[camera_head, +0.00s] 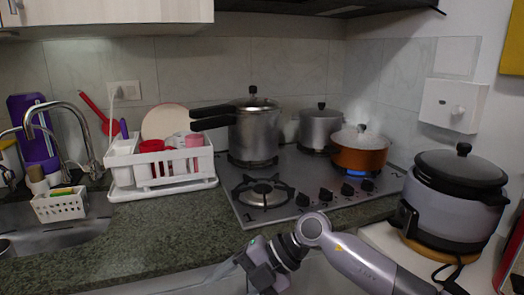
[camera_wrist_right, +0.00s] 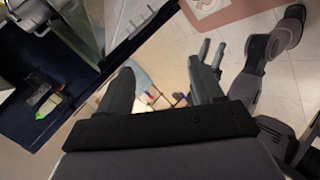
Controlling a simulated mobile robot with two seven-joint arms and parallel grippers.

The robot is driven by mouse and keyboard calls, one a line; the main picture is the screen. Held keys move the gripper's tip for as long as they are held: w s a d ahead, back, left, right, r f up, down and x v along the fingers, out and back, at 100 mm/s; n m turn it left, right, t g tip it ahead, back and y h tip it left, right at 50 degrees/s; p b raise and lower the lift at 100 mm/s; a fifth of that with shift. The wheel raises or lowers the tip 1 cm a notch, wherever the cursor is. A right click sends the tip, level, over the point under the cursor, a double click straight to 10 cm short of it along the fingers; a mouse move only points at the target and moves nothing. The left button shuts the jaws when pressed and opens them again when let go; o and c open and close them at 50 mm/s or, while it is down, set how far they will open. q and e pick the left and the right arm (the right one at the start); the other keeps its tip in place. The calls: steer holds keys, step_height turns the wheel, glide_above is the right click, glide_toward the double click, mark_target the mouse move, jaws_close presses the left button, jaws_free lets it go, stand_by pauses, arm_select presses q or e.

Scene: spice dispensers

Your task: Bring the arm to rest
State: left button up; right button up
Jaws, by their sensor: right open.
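My right arm comes in from the lower right in the head view and bends down in front of the counter's front edge. Its gripper (camera_head: 243,267) is at the bottom middle, partly cut off by the frame edge. In the right wrist view the two dark fingers of my right gripper (camera_wrist_right: 160,78) stand wide apart, with nothing between them. The tiled floor (camera_wrist_right: 245,22) shows beyond them. The left gripper cannot be made out in the head view.
The granite counter (camera_head: 150,238) lies just behind my right gripper. A gas stove (camera_head: 300,208) carries a pressure cooker (camera_head: 255,135), a grey pot (camera_head: 319,128) and an orange pot (camera_head: 359,157) over a blue flame. A rice cooker (camera_head: 450,200) stands right, a dish rack (camera_head: 160,167) left.

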steer(key=s+a+r+m+t+y+p, duration=0.1)
steer(key=s+r+m+t+y+p, duration=0.25)
steer(key=m+y, duration=0.5)
steer(key=s+d+f+m+t+h+p, duration=0.1)
steer(key=s+d+f+m+t+h, duration=0.1)
steer(key=d+f+m+t+h, duration=0.65)
steer(key=s+d+f+m+t+h, duration=0.2)
steer(key=d+f+m+t+h, duration=0.35)
steer(key=d+m, duration=0.6)
steer(key=s+d+f+m+g+h, duration=0.1)
steer(key=s+d+f+g, duration=0.1)
steer(key=s+d+f, duration=0.1)
steer(key=s+d+f+m+g+h+p, duration=0.1)
steer(key=s+d+f+g, duration=0.2)
steer(key=s, duration=0.5)
step_height(320, 180, down, 2)
steer(key=shift+d+f+h, duration=0.1)
steer(key=shift+d+h, duration=0.25)
steer(key=shift+d, duration=0.2)
